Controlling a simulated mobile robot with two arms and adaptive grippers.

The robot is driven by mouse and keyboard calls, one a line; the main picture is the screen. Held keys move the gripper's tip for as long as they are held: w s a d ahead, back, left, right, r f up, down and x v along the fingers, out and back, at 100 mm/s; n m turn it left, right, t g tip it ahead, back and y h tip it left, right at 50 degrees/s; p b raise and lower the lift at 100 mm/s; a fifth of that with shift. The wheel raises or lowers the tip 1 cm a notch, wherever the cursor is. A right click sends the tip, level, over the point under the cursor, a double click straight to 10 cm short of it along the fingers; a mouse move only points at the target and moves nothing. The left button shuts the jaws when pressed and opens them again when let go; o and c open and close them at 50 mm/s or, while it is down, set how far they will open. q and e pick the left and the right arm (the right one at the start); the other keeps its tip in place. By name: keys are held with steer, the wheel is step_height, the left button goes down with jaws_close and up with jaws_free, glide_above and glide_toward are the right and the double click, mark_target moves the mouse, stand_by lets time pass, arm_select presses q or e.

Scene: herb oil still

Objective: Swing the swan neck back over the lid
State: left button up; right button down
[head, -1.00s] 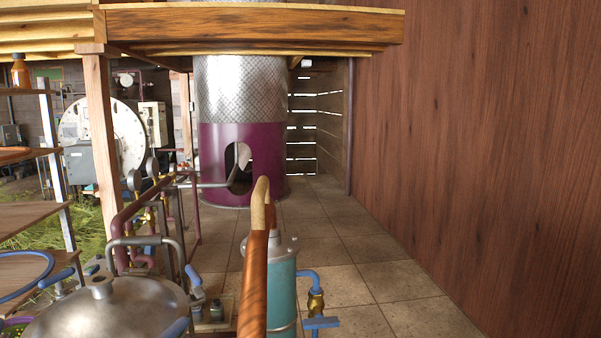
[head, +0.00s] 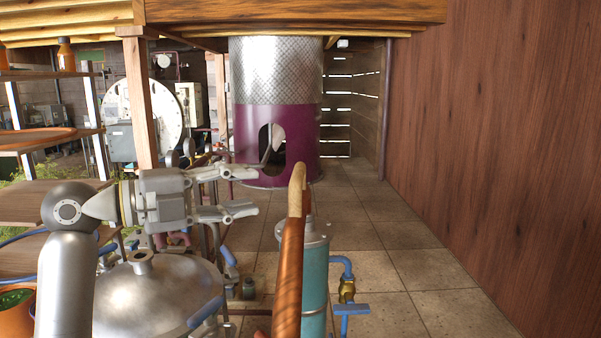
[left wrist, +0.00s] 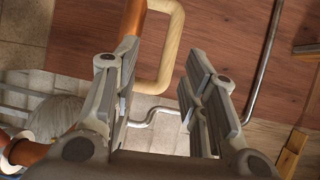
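The swan neck (head: 290,265) is a copper pipe with a tan grip section (head: 298,190) at its top. It rises in front of the teal condenser (head: 315,285), to the right of the lid. The lid (head: 160,300) is a domed steel cover with a short open spout (head: 142,262). My left gripper (head: 235,192) is open and empty above the lid, left of the tan grip. In the left wrist view, my open fingers (left wrist: 160,75) point toward the tan grip (left wrist: 172,50), with the copper pipe (left wrist: 131,18) beyond one finger. My right gripper is not in view.
A wooden shelf (head: 50,190) stands at the left. A purple and steel column (head: 275,120) stands at the back. A blue-handled valve (head: 347,290) juts from the condenser's right. A wooden wall (head: 490,150) closes the right side; the tiled floor (head: 400,235) before it is clear.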

mark_target(295, 170)
arm_select(q)
steer(key=shift+m, duration=0.4)
steer(key=p+x, duration=0.1)
steer(key=x, duration=0.2)
steer(key=r+p+x, duration=0.1)
steer(key=p+x, duration=0.1)
steer(key=x, duration=0.1)
steer(key=r+p+x, duration=0.1)
steer(key=p+x, duration=0.1)
steer(key=x, duration=0.1)
steer(key=shift+d, duration=0.5)
steer(key=shift+w+d+f, duration=0.15)
steer(key=shift+d+f, duration=0.05)
steer(key=shift+d, duration=0.2)
jaws_close()
